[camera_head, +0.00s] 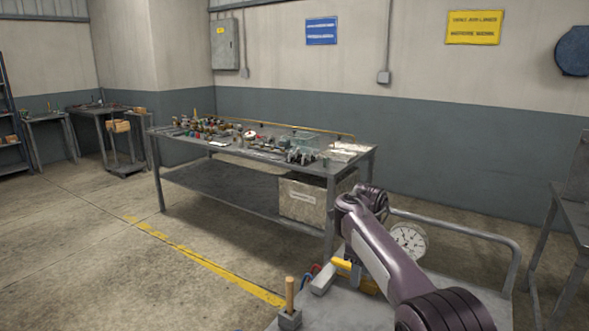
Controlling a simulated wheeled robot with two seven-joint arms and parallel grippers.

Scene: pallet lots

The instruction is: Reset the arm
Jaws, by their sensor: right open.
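My right arm (385,255), dark purple and grey, comes in from the lower right and is raised over a grey cart top. Its far joint is bent near the table's front right leg. My right gripper (355,273) is small and partly hidden behind the arm link, low beside yellow things on the cart; it is open. I cannot make out anything between its fingers. My left arm and left gripper are not in view.
The grey cart (335,312) holds a wooden-handled tool (290,300), yellow items and a round dial gauge (409,239). A rail (470,228) runs behind it. A cluttered workbench (250,152) with a white box (302,199) below stands ahead.

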